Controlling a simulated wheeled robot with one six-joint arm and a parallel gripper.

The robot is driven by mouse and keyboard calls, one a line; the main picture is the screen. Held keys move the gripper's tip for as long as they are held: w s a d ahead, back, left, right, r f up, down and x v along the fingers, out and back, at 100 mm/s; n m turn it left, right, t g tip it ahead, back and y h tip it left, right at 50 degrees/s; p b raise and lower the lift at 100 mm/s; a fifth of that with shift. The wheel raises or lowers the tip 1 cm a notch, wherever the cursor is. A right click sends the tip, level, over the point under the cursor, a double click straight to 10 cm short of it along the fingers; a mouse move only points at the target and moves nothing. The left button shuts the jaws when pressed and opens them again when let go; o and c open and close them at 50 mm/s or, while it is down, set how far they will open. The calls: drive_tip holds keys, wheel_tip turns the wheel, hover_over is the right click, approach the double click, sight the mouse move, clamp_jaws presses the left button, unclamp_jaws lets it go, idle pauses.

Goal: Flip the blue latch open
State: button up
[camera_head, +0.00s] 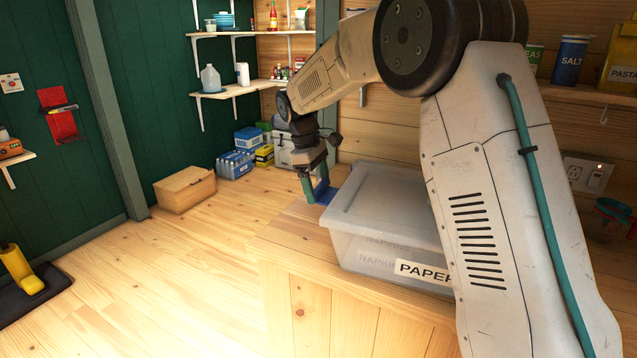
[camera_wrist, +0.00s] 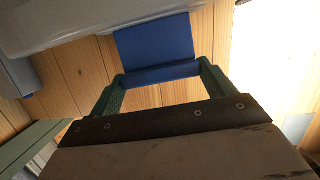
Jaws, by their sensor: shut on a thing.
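A translucent grey bin (camera_head: 375,240) with a lid (camera_head: 385,195) stands on the wooden counter and has a "PAPER" label. The blue latch (camera_head: 324,191) is at the bin's left end, partly behind my gripper (camera_head: 314,188). In the wrist view the latch (camera_wrist: 155,40) is a flat blue panel beside the bin's rim (camera_wrist: 80,18), with a bar-like lip along its near edge. My gripper's green fingers (camera_wrist: 162,72) stand on either side of this lip and are shut on it. I cannot tell how far the latch is turned from the bin wall.
The wooden counter (camera_head: 290,235) has bare room left of the bin. A shelf with a salt tin (camera_head: 570,60) is at upper right. The floor at left is mostly clear.

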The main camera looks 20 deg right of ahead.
drive_tip(key=o, duration=0.9)
drive_tip(key=shift+r, duration=0.1)
drive_tip(key=v, duration=0.7)
drive_tip(key=shift+r, duration=0.3)
drive_tip(key=shift+a, duration=0.1)
